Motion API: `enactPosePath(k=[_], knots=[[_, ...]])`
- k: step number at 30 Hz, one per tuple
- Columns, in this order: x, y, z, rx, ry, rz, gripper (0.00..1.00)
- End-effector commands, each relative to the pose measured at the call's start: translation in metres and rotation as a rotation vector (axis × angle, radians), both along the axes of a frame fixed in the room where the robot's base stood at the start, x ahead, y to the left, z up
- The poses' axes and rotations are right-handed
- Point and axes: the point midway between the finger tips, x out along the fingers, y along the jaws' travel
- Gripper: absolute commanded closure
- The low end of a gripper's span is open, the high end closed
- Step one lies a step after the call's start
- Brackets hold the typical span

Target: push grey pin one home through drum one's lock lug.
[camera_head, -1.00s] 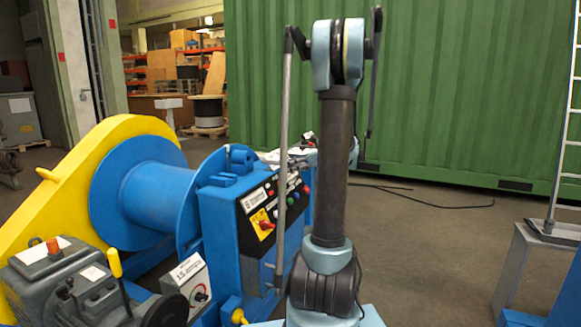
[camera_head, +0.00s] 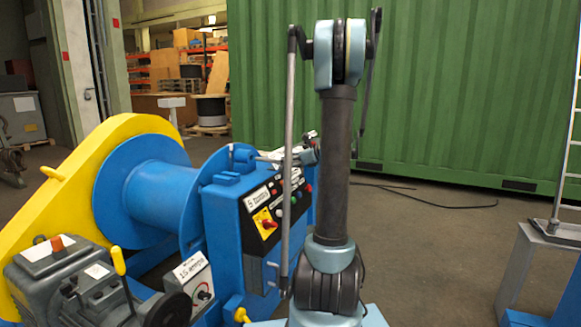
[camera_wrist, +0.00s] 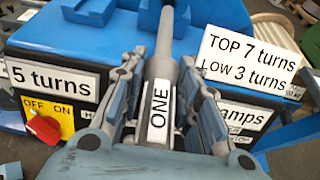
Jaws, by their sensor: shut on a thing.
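Grey pin one (camera_wrist: 164,70) is a straight rod with a white label reading ONE. My gripper (camera_wrist: 160,115) is shut on it, with a finger on either side, in the wrist view. The pin points up the picture, its far end at a blue lug (camera_wrist: 181,19); I cannot tell how deep it sits. In the head view my gripper (camera_head: 303,156) is partly behind my arm, above the blue control box, and the lug (camera_head: 243,157) is left of it. The blue drum (camera_head: 160,195) stands farther left, beside the yellow guard.
The blue control box (camera_head: 250,225) carries knobs, buttons and labels. A grey motor (camera_head: 70,280) with a yellow lever stands at the front left. A grey stand (camera_head: 545,235) is at the right. Open floor lies between the box and the green container (camera_head: 440,90).

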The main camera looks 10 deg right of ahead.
Motion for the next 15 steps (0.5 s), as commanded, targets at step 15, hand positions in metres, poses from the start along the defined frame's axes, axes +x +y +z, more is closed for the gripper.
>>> enactPosePath(k=[15], knots=[[0.0077,0.0104,0.0002,0.001,-0.001,0.000,1.00]])
